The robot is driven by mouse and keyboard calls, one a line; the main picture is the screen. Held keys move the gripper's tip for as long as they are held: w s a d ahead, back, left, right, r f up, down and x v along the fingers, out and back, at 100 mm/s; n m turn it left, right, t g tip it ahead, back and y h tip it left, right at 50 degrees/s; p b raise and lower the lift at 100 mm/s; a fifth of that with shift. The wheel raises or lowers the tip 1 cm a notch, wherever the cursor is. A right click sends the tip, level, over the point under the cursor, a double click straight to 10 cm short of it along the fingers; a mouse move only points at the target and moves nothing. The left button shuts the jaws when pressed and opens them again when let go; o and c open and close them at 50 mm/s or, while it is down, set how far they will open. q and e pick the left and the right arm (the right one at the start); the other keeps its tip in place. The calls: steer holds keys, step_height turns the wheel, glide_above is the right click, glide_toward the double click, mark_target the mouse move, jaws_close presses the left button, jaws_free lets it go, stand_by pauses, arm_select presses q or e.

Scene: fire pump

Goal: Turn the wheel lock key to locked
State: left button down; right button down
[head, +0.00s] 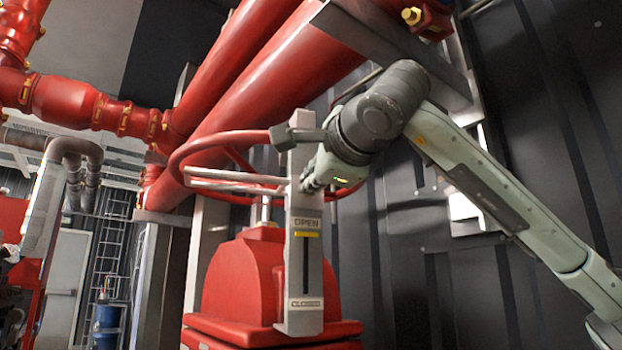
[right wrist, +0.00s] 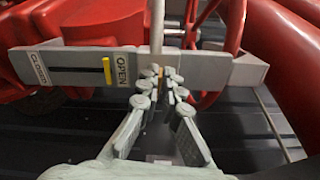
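The red handwheel (head: 200,146) sits above the red valve body (head: 240,275), behind a grey upright plate (head: 304,262) marked OPEN and CLOSED. The yellow indicator (head: 306,234) is just under OPEN. My right gripper (head: 313,180) is at the plate's upper right edge. In the right wrist view its fingertips (right wrist: 164,74) are close together at the plate (right wrist: 200,68), near the OPEN end. No key shows clearly. My left gripper is out of view.
Thick red pipes (head: 240,70) slope overhead, close to the wheel and my right arm. A dark ribbed wall (head: 540,130) stands behind on the right. A blue barrel (head: 107,322) and a ladder (head: 105,225) are far left.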

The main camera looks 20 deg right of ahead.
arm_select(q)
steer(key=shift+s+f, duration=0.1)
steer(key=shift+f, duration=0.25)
arm_select(e)
steer(key=shift+f+n, duration=0.1)
steer(key=shift+n, duration=0.9)
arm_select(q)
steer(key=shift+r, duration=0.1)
arm_select(e)
steer(key=c, duration=1.7)
jaws_free()
steer(key=shift+a, duration=0.1)
steer(key=s, duration=1.2)
steer(key=shift+d, duration=0.25)
